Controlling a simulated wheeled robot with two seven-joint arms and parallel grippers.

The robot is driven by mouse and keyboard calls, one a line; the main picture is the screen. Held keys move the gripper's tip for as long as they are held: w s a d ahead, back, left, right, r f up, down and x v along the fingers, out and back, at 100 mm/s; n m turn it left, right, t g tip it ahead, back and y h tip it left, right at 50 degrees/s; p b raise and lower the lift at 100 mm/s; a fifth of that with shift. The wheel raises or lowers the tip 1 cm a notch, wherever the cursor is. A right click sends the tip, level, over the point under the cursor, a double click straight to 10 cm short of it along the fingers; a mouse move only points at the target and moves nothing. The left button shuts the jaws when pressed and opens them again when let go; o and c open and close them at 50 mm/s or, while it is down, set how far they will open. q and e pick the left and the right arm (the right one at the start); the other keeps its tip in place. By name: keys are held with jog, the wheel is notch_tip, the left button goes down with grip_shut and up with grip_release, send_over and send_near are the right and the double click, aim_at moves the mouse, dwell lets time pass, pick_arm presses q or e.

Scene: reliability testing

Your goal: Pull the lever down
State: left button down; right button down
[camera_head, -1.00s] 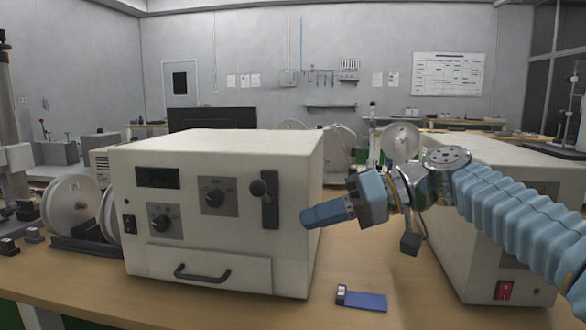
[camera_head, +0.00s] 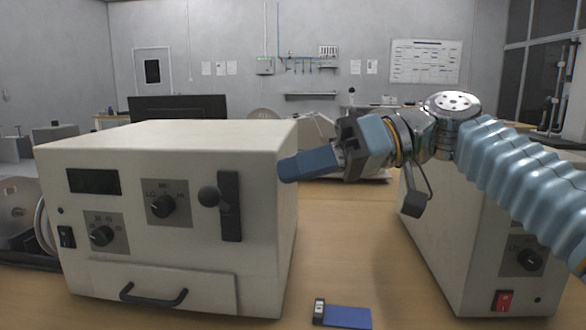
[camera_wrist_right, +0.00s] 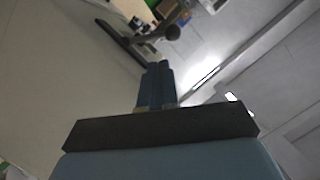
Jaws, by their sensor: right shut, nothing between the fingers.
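The lever is a black ball knob (camera_head: 209,196) on a short arm at a dark vertical slot plate (camera_head: 230,206), on the right part of the cream machine's front (camera_head: 150,225). The knob sits near the middle of the plate's height. My right gripper (camera_head: 284,170) is shut and empty, pointing left, just right of the machine's front right edge, a little above knob height and apart from the lever. In the right wrist view the shut blue fingers (camera_wrist_right: 155,75) point toward the dark plate (camera_wrist_right: 120,42) and the ball knob (camera_wrist_right: 172,33). My left gripper is not in view.
A second cream machine with a red switch (camera_head: 502,301) stands at the right, under my right arm. A blue object (camera_head: 346,316) lies on the wooden table (camera_head: 340,225) between the machines. The cream machine has dials (camera_head: 163,206) and a lower handle (camera_head: 153,294).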

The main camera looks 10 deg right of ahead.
aim_at(218, 204)
jog(key=x, duration=0.7)
jog(key=shift+a, duration=0.3)
jog(key=shift+s+f+n+t+b, duration=0.2)
jog(key=shift+n+t+b, duration=0.1)
jog(key=shift+b, duration=0.25)
jog(key=shift+s+f+n+b, duration=0.1)
jog(key=shift+n+b, duration=0.2)
jog(key=shift+b, duration=0.1)
jog(key=shift+s+a+f+n+t+h+b, duration=0.15)
jog(key=shift+s+f+n+t+h+b, duration=0.25)
jog(key=shift+b, duration=0.65)
jog(key=shift+s+a+f+n+t+h+b, duration=0.15)
jog(key=shift+f+n+t+b, duration=0.35)
jog(key=shift+f+n+b, duration=0.95)
jog(key=shift+s+f+n+t+h+b, duration=0.2)
jog(key=shift+n+t+b, duration=0.45)
jog(key=shift+b, duration=1.6)
jog(key=shift+s+a+f+n+t+y+b, duration=0.1)
jog(key=shift+s+f+n+t+b, duration=0.2)
jog(key=shift+f+n+b, duration=1.2)
jog(key=shift+r+b, duration=0.45)
